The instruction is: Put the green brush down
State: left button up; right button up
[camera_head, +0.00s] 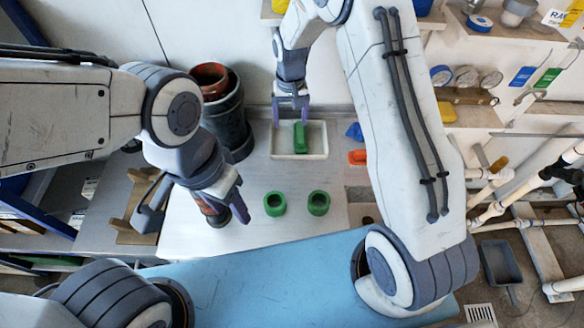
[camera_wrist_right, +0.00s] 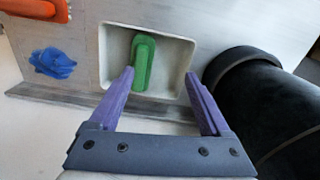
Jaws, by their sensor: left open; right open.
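The green brush (camera_head: 300,138) lies in a shallow white tray (camera_head: 318,141) at the back of the table. In the right wrist view the brush (camera_wrist_right: 144,62) stands out in the tray (camera_wrist_right: 180,50), between and beyond my fingertips. My right gripper (camera_head: 291,112) is open and empty above the tray's back edge; its two purple fingers (camera_wrist_right: 160,88) show spread apart and clear of the brush. My left gripper (camera_head: 225,212) is open over the left part of the table, near a dark cylinder with an orange band (camera_head: 212,212).
Two green rings (camera_head: 275,204) (camera_head: 319,203) stand on the table's middle. A black bin (camera_head: 226,115) stands left of the tray. A blue lump (camera_head: 354,131) and an orange object (camera_head: 357,157) lie to its right. White pipes (camera_head: 500,190) stand at the far right.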

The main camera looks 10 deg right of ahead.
jog(key=s+a+r+n, duration=0.2)
jog(key=s+a+r, duration=0.4)
jog(key=s+r, duration=0.25)
jog(key=s+r+n, duration=0.3)
jog(key=s, duration=0.8)
jog(key=s+r+n, duration=0.3)
jog(key=s+r, duration=0.1)
jog(key=s, duration=0.8)
jog(key=shift+a+r+y, duration=0.3)
jog(key=shift+a+y, duration=0.1)
